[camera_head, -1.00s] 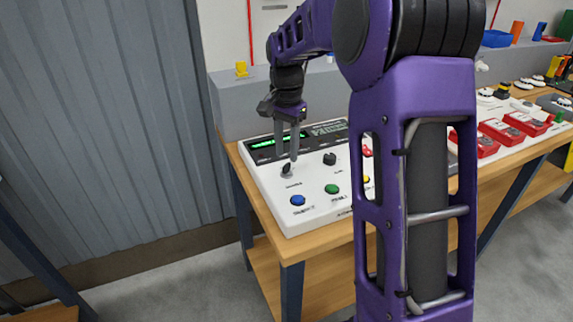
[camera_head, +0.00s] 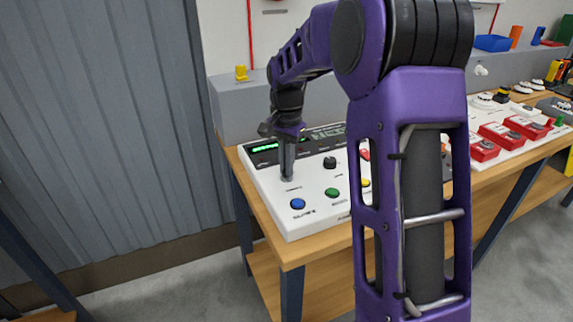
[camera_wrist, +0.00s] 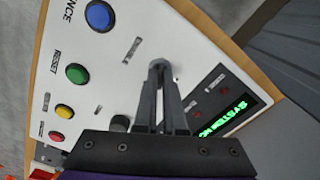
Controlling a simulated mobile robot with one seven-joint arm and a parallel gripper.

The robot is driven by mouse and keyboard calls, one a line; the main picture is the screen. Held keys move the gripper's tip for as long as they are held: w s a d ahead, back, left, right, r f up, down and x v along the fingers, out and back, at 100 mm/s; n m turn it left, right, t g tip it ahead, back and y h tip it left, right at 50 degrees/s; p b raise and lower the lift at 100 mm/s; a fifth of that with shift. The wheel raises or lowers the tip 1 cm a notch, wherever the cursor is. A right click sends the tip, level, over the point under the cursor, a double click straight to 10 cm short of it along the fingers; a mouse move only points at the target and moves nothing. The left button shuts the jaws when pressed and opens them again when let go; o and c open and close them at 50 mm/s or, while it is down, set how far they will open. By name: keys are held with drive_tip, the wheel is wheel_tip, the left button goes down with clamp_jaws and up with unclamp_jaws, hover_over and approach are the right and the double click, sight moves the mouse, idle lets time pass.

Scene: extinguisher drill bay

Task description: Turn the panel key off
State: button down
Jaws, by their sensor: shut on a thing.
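The white control panel (camera_head: 268,209) lies on the wooden bench in the head view. My gripper (camera_head: 287,177) points down at its upper left part, with the fingertips at the panel key. The wrist view shows my gripper (camera_wrist: 160,68) with its fingers closed together at the tips around the key. The key (camera_wrist: 157,64) is mostly hidden between the fingertips, so its angle cannot be told. The green-lit display (camera_wrist: 240,117) is to the right of the fingers in the wrist view.
A blue button (camera_head: 298,204) and a green button (camera_head: 332,192) sit in front of the fingers. A black knob (camera_head: 330,162) is to their right. Yellow (camera_wrist: 64,111) and red (camera_wrist: 56,136) buttons line the panel's edge. Red boxes (camera_head: 485,150) stand farther right.

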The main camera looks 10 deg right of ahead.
drive_tip(key=shift+r+n, duration=0.1)
drive_tip(key=shift+n, duration=0.2)
drive_tip(key=shift+r+n+p, duration=0.1)
drive_tip(key=shift+n+p, duration=0.7)
drive_tip(key=n+p, duration=0.2)
drive_tip(key=n, duration=0.1)
drive_tip(key=shift+n, duration=0.3)
drive_tip(key=n+p, duration=0.2)
drive_tip(key=n, duration=0.4)
drive_tip(key=c, duration=1)
unclamp_jaws()
wheel_tip(320, 180, up, 17)
drive_tip(key=p, duration=0.2)
